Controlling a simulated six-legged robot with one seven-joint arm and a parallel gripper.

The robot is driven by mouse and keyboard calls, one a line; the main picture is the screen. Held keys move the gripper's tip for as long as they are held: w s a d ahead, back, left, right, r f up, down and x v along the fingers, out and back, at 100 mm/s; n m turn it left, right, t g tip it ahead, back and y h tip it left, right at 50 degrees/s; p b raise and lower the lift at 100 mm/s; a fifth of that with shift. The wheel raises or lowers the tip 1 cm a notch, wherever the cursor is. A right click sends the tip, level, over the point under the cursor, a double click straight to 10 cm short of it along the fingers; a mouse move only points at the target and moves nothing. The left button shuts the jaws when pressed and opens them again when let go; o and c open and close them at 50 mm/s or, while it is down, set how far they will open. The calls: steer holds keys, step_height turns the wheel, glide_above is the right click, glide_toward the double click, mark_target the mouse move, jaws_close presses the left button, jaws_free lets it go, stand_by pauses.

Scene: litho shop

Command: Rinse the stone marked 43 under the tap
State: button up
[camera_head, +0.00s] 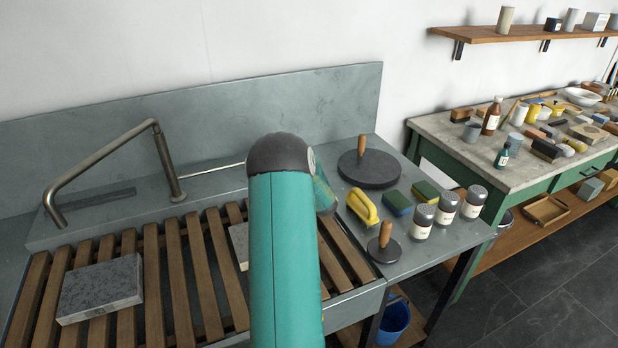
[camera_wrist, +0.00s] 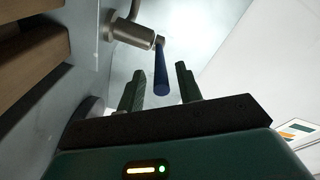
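A grey speckled stone (camera_head: 100,288) lies flat on the slatted rack at the left, in front of the bent metal tap (camera_head: 105,165). A second, paler stone (camera_head: 239,243) lies on the slats, mostly hidden behind my arm. I cannot read a number on either. In the wrist view my gripper (camera_wrist: 160,78) is open, with its two fingers apart. A blue-gripped lever (camera_wrist: 161,70) on a metal fitting (camera_wrist: 130,32) shows between and beyond the fingertips; I see no contact. In the head view my arm hides the gripper. No water shows at the spout.
The wooden slats (camera_head: 152,270) span the grey sink. Right of my arm, the ledge holds a round dark disc with a handle (camera_head: 370,172), a yellow brush (camera_head: 362,206), sponges (camera_head: 397,202) and several shakers (camera_head: 422,220). A cluttered bench (camera_head: 440,127) stands farther right.

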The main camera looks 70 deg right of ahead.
steer(key=v, duration=1.1)
steer(key=shift+s, duration=0.15)
steer(key=shift+a, duration=0.15)
steer(key=w+a+r+n+g+y, duration=0.1)
steer(key=w+a+r+n, duration=0.1)
steer(key=w+a+r, duration=0.45)
steer(key=w+a+r+n+y, duration=0.2)
steer(key=w+a+r, duration=0.15)
steer(key=w, duration=0.55)
steer(key=w+a+r+n+y, duration=0.2)
steer(key=w+a+n, duration=0.1)
steer(key=a, duration=0.6)
steer(key=w+a+r+n+y, duration=0.2)
steer(key=w+a, duration=0.1)
steer(key=a, duration=0.6)
steer(key=s+a+r+n+g+y, duration=0.1)
steer(key=s+a+n+y, duration=0.15)
steer(key=a, duration=0.75)
steer(key=s+a+r+n+g+y, duration=0.15)
steer(key=a+n, duration=0.25)
steer(key=a, duration=0.6)
steer(key=s+a+n+g+y, duration=0.2)
steer(key=s+a+n, duration=0.3)
steer(key=s+a, duration=0.6)
steer(key=shift+s+a+f+n+y, duration=0.2)
steer(key=shift+a+f+n+y, duration=0.2)
steer(key=shift+a, duration=0.45)
